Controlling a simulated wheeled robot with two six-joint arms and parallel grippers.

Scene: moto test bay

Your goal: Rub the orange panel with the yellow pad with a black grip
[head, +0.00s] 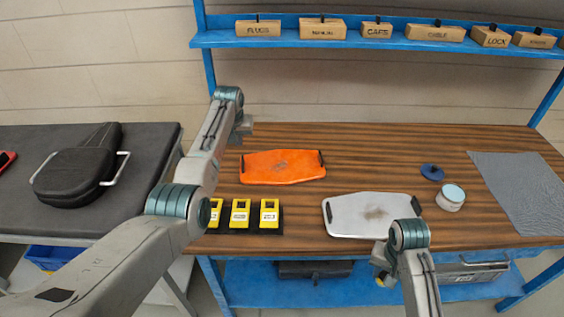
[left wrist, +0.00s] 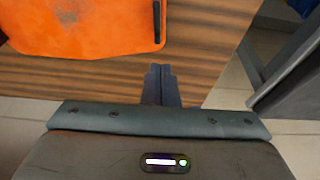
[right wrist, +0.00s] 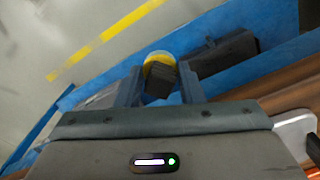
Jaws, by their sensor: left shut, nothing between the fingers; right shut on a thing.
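The orange panel (head: 270,175) lies on the wooden bench, with a dull smudge near its middle and black handles at both ends. It also shows in the left wrist view (left wrist: 100,35). My left gripper (head: 246,128) is shut and empty, just beyond the panel's back left corner; its closed fingers (left wrist: 160,72) show over bare wood. My right gripper (right wrist: 161,80) is shut on the black grip of the yellow pad (right wrist: 153,58). It holds the pad in front of the bench's front edge, apart from the panel. In the head view the pad is mostly hidden.
A silver panel (head: 345,221) with a brown smudge lies near the front edge. Yellow blocks (head: 240,212) stand in a black holder. A blue lid (head: 432,172), a round tin (head: 450,198) and a grey mat (head: 520,190) are right. Bare wood surrounds the orange panel.

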